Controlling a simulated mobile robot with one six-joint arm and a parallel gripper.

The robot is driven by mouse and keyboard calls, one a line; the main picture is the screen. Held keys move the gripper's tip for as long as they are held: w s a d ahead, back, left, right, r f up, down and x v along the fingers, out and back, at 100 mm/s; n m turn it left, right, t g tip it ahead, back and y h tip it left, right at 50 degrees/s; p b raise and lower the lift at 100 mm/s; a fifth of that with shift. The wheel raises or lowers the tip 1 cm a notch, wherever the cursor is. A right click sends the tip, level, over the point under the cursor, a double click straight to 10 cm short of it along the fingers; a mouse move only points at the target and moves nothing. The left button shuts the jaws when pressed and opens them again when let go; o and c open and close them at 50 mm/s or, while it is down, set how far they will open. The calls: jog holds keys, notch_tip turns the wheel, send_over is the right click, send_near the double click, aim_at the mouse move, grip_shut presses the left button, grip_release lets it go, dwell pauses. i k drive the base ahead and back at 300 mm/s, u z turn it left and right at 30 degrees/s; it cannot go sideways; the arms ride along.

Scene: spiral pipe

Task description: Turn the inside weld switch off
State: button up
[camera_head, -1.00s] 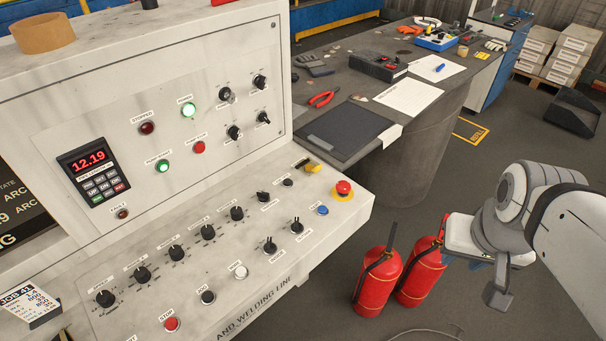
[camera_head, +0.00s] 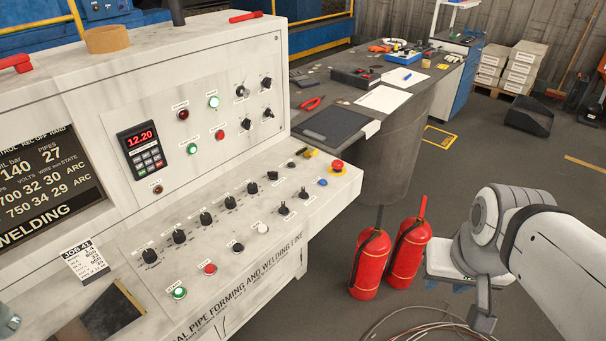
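The control console (camera_head: 250,290) fills the left and middle. Its upright panel has dark rotary switches: upper left (camera_head: 243,91), upper right (camera_head: 266,83), lower left (camera_head: 246,122) and lower right (camera_head: 268,113). The sloped desk has more small dark switches, including one near the back (camera_head: 272,175) and two near the front edge, left (camera_head: 284,208) and right (camera_head: 304,193). Their labels are too small to read, so I cannot tell which is the inside weld switch. My arm shows at the right, apart from the console; its gripper is not in view.
A red emergency button (camera_head: 337,166) sits at the desk's right end. Two fire extinguishers, left (camera_head: 371,262) and right (camera_head: 409,250), stand between console and arm. A loose cable (camera_head: 415,318) lies on the floor. A cluttered workbench (camera_head: 400,115) stands behind.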

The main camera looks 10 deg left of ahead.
aim_at(283, 210)
jog(key=u, duration=1.05)
jog(key=i, duration=0.95)
jog(key=u, duration=0.5)
jog(key=k, duration=1.1)
jog(key=z, duration=0.55)
jog(key=i, duration=0.9)
jog(key=z, duration=0.05)
